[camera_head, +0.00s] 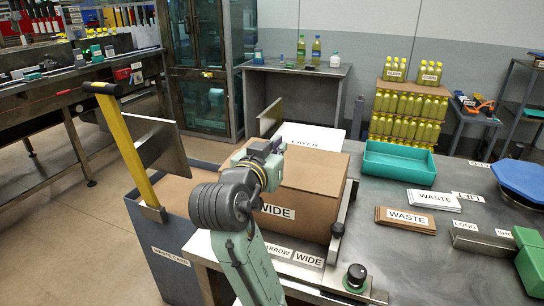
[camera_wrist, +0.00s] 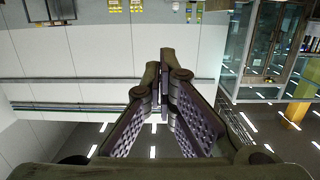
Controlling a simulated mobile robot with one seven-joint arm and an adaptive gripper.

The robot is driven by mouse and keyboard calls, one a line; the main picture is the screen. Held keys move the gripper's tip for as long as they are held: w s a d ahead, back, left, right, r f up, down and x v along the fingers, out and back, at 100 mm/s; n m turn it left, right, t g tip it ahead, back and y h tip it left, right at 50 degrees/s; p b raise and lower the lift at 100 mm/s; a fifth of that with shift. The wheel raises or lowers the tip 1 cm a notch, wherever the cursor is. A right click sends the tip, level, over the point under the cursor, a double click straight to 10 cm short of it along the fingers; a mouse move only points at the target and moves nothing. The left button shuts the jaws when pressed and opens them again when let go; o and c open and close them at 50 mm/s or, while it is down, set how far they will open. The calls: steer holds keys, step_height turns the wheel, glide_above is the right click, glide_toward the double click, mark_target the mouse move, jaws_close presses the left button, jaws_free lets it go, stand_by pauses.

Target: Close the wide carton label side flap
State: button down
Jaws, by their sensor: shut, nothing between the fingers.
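The wide carton (camera_head: 305,205) is a brown box with a "WIDE" label on its near side. It stands on the metal table behind my arm. Its top (camera_head: 318,172) looks brown and mostly flat; I cannot clearly tell the label side flap from the rest, and my arm hides the carton's left part. My gripper (camera_head: 275,148) is over the upper left of the carton; I cannot tell whether it touches it. In the wrist view my gripper (camera_wrist: 166,58) has its fingertips together with nothing between them. The carton does not show in that view.
A metal rail (camera_head: 344,222) with a black knob (camera_head: 356,276) runs along the carton's right side. A white "LAYER" sheet (camera_head: 312,136) lies behind it. A teal tray (camera_head: 400,163) and waste cards (camera_head: 405,220) are to the right. A yellow post (camera_head: 128,150) and upright metal plates (camera_head: 158,152) stand left.

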steer(key=x, duration=0.4)
steer(key=shift+f+b, duration=0.1)
steer(key=shift+b, duration=0.2)
steer(key=f+b, duration=0.2)
steer(key=shift+w+d+f, duration=0.15)
steer(key=shift+w+f, duration=0.15)
steer(key=shift+w+f+b, duration=0.1)
steer(key=shift+f+b, duration=0.5)
steer(key=shift+b, duration=0.1)
steer(key=shift+w+f+b, duration=0.15)
steer(key=shift+f+b, duration=0.35)
steer(key=shift+f, duration=0.25)
steer(key=shift+w+f, duration=0.15)
steer(key=shift+f, duration=0.05)
steer(key=shift+r, duration=0.15)
